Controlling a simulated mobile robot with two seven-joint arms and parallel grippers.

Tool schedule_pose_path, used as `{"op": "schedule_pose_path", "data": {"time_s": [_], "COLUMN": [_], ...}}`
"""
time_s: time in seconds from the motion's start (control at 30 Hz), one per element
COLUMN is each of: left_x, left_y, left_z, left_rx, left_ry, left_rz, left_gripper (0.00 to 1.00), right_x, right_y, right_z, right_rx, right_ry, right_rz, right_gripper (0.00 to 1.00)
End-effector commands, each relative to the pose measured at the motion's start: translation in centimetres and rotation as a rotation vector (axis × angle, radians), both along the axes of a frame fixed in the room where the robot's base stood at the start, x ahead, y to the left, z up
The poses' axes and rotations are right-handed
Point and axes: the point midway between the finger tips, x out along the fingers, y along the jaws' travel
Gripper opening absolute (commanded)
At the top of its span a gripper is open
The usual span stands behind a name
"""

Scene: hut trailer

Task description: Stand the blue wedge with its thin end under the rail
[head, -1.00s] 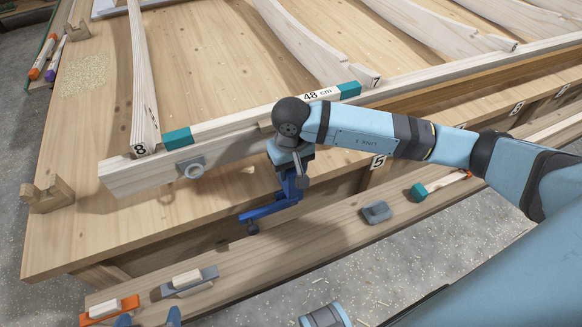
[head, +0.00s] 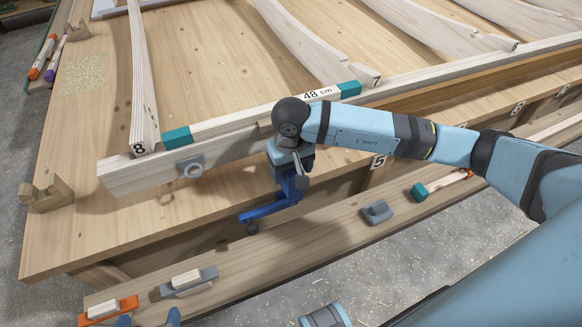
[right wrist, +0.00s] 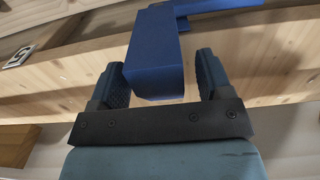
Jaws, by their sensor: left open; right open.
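The wooden rail (head: 240,135) runs slantwise over the bench, with ribs across it. My right gripper (right wrist: 155,82) reaches down just in front of the rail, its fingers open on either side of a bright blue piece (right wrist: 155,55) with a block and a bar. In the head view this blue piece (head: 262,212) shows below my wrist, partly hidden; I cannot tell whether it is the wedge. A smaller grey-blue block (head: 376,212) lies on the low front plank. My left gripper (head: 149,319) is at the bottom edge, open, only its fingertips showing.
The low plank (head: 330,222) also bears a grey tool (head: 188,283), an orange tool (head: 108,309) and a teal-headed mallet (head: 420,191). A grey fitting (head: 191,167) sits on the rail's front face. A notched wooden block (head: 46,194) stands at the bench's left edge.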

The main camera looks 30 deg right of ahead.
Motion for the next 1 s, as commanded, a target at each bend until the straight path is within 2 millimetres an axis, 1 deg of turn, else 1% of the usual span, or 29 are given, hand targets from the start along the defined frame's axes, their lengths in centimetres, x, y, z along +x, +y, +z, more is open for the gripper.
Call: {"op": "schedule_pose_path", "data": {"time_s": [0.1, 0.13, 0.23, 0.37, 0.5, 0.6, 0.7, 0.8, 1.0], "left_x": [0.0, 0.0, 0.1, 0.2, 0.1, 0.0, -0.1, 0.0, 0.0], "left_y": [-0.1, -0.1, -0.2, -0.2, -0.1, -0.1, 0.0, 0.1, 0.1], "left_z": [0.1, 0.4, 1.4, 1.8, 1.5, 1.0, 1.0, 1.0, 1.1], "left_rx": [-0.005, -0.008, -0.012, -0.010, -0.004, 0.001, 0.003, 0.005, 0.005], "left_ry": [0.000, -0.003, -0.013, -0.017, -0.007, 0.003, 0.004, 0.004, 0.003], "left_rz": [-0.001, 0.000, -0.002, -0.002, -0.003, -0.002, -0.001, 0.000, 0.001], "left_gripper": [1.00, 1.00, 1.00, 1.00, 1.00, 1.00, 1.00, 1.00, 1.00], "right_x": [0.0, 0.0, 0.1, 0.2, 0.1, 0.1, 0.1, 0.1, 0.0], "right_y": [0.0, 0.0, 0.0, 0.0, 0.0, 0.0, 0.0, 0.0, 0.0], "right_z": [0.0, 0.2, 2.3, 5.5, 8.7, 10.8, 12.2, 13.2, 13.9], "right_rx": [0.000, 0.000, 0.001, 0.000, 0.000, 0.001, 0.000, 0.001, 0.000], "right_ry": [0.000, -0.001, -0.005, -0.007, -0.005, -0.005, -0.003, -0.002, -0.001], "right_rz": [0.000, 0.000, 0.001, 0.000, 0.001, 0.001, 0.000, 0.000, 0.000], "right_gripper": [0.72, 0.72, 0.72, 0.72, 0.72, 0.72, 0.72, 0.72, 0.72]}}
